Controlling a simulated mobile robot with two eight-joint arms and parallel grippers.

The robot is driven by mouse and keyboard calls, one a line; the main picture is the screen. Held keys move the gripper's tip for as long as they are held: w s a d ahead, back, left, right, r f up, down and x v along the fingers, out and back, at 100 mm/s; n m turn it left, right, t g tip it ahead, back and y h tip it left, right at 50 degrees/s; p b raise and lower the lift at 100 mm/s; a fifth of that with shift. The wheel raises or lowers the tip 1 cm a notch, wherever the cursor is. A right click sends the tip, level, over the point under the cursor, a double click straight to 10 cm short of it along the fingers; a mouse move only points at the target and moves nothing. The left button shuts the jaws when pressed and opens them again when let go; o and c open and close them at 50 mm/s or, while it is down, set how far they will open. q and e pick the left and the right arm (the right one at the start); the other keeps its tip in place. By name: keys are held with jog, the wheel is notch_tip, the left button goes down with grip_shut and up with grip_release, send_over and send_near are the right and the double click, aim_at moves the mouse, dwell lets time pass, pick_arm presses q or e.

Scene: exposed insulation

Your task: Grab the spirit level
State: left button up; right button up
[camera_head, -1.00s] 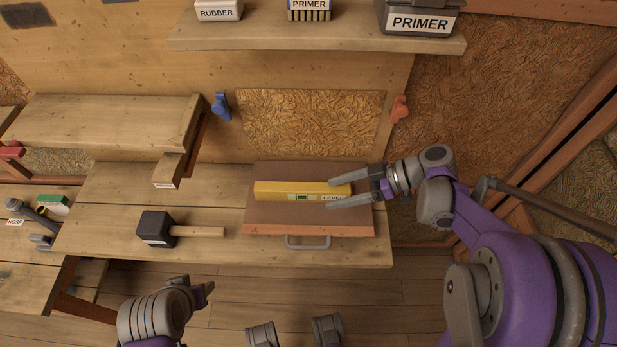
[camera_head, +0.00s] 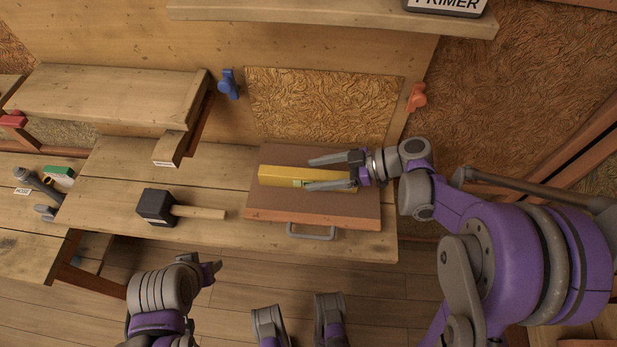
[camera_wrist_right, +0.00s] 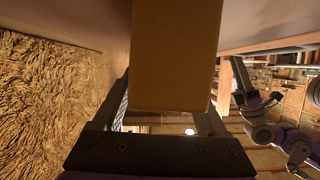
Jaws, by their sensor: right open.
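The yellow spirit level (camera_head: 275,176) lies lengthwise on a brown board with a grey handle (camera_head: 262,205) on the workbench. My right gripper (camera_head: 308,173) reaches in from the right. Its fingers are open, one along the far side of the level and one over its near side, hiding part of the level's front and label. In the right wrist view the end of the level (camera_wrist_right: 175,55) fills the space between the fingers; I cannot tell if they touch it. My left gripper (camera_head: 209,273) is below the bench's front edge, its jaws unclear.
A black-headed mallet (camera_head: 157,206) lies on the bench left of the board. A raised wooden shelf (camera_head: 110,95) is at the back left. A blue clamp (camera_head: 229,84) and a red clamp (camera_head: 416,97) flank a textured panel (camera_head: 320,105) behind. An upper shelf (camera_head: 330,14) is above.

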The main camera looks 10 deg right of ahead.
jog(key=shift+x, duration=1.15)
jog(key=shift+d, duration=0.1)
grip_shut()
